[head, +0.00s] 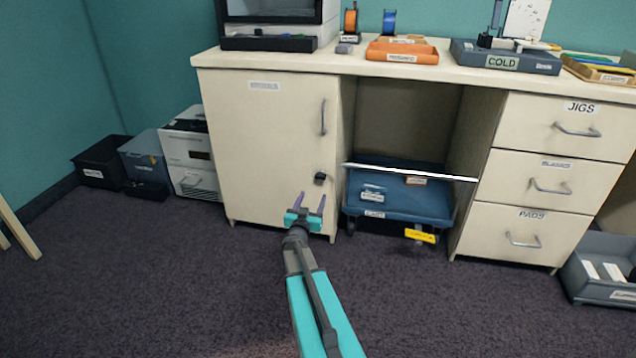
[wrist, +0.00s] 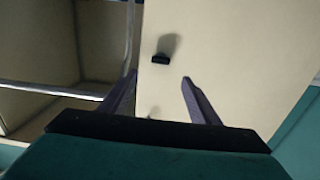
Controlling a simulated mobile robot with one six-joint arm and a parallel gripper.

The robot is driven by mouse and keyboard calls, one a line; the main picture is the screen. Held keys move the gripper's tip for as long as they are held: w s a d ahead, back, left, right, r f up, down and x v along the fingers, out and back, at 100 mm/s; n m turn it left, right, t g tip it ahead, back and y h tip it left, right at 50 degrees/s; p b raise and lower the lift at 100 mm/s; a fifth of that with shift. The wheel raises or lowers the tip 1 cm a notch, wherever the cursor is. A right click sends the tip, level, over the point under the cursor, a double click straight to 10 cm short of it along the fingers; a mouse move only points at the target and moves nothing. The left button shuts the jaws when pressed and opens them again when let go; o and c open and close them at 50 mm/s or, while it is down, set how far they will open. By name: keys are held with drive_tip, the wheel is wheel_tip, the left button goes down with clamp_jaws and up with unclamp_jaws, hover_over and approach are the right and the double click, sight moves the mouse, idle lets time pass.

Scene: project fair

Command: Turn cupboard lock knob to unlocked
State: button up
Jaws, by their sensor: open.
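The cupboard (head: 265,150) is the cream, closed door at the left of the long bench, with a vertical handle (head: 323,118) near its right edge. Its lock knob (head: 320,178) is small and black, low on the door's right side. In the wrist view the knob (wrist: 161,59) is a short dark bar with a shadow, lying between and beyond my fingertips. My gripper (head: 309,206) is open and empty, just below and left of the knob in the head view, and apart from it. It also shows in the wrist view (wrist: 158,80), fingers spread.
A blue cart (head: 400,205) with a pale handle bar (head: 410,172) stands under the bench, right of the cupboard. Drawers (head: 550,180) are further right. Bins and a white box (head: 190,150) stand at left. The carpet (head: 150,270) in front is clear.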

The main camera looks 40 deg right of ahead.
sight(320, 178)
drive_tip(key=b+x, duration=0.3)
drive_tip(key=x, duration=0.9)
drive_tip(key=shift+f+b, duration=0.1)
drive_tip(key=shift+b, duration=0.3)
drive_tip(key=shift+w+d, duration=0.3)
drive_tip(key=shift+d, duration=0.3)
drive_tip(key=shift+c, duration=0.2)
